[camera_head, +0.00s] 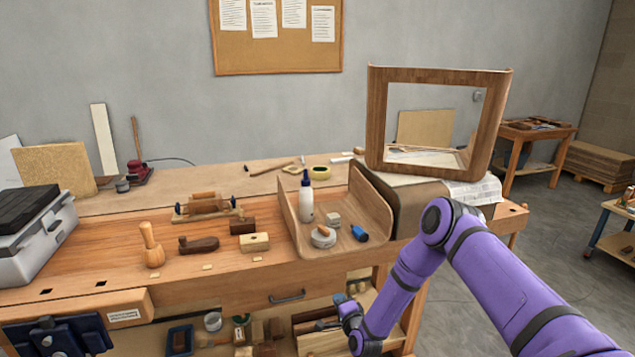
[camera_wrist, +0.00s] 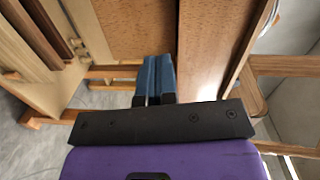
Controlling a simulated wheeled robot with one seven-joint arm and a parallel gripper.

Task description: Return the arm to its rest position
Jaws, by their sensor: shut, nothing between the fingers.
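My purple arm (camera_head: 424,262) reaches in from the lower right in the head view. It bends at an elbow in front of the bench's right end, and its forearm slopes down and left past the bench front. In the wrist view my gripper (camera_wrist: 154,62) shows its two blue fingers side by side, shut with nothing between them. Wooden boards lie beyond the fingertips; I cannot tell whether they touch. In the head view the fingers cannot be made out clearly.
The workbench (camera_head: 120,240) holds a curved wooden tray (camera_head: 376,202) with a white bottle (camera_head: 306,198), a mallet (camera_head: 151,246) and a wooden frame (camera_head: 376,120). Shelves with boxes and tools lie below, close to my forearm. Open floor (camera_head: 545,235) lies to the right.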

